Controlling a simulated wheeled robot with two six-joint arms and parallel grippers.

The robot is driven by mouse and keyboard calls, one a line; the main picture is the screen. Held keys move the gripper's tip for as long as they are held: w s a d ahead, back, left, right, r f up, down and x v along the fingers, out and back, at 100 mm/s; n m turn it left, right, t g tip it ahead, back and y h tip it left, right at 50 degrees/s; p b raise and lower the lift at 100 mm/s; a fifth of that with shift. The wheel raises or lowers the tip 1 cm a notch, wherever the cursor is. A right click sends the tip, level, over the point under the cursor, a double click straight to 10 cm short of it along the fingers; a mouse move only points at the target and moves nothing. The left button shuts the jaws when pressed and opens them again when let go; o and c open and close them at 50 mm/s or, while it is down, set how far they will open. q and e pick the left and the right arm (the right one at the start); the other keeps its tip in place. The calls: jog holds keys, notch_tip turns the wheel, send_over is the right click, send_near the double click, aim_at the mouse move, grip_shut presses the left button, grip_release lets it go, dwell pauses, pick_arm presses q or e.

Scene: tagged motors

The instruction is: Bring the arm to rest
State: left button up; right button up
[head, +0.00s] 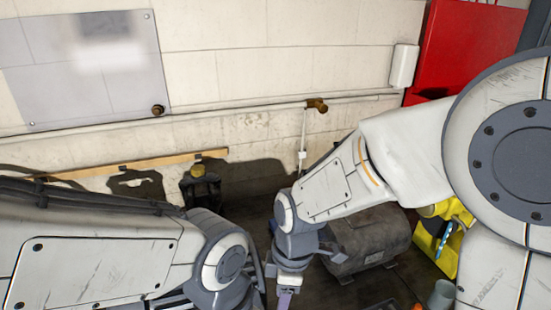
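My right arm comes in from the right and bends down near the picture's middle. Its gripper (288,272) is at the lower middle, in front of and left of a dark grey motor (370,240). A pale purple piece (287,281) shows right under it, cut by the bottom edge. I cannot tell whether this gripper is open or holds that piece. My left arm lies across the lower left, and its gripper is out of the picture.
A yellow holder (436,262) with a blue striped tool stands at the right beside my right arm. A grey cup (441,296) is below it. A dark object with a yellow top (199,172) stands by the back wall. A red cabinet (465,45) is at the back right.

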jog(key=s+d+f+m+b, duration=0.1)
jog(key=s+f+m+b, duration=0.1)
jog(key=s+m+b, duration=0.2)
jog(key=s+d+f+m+b, duration=0.2)
jog(key=s+m+b, duration=0.2)
jog(key=s+m, duration=0.2)
jog(key=shift+s+d+f, duration=0.15)
jog(key=shift+s+d, duration=0.1)
jog(key=shift+s, duration=0.25)
dwell(1.2)
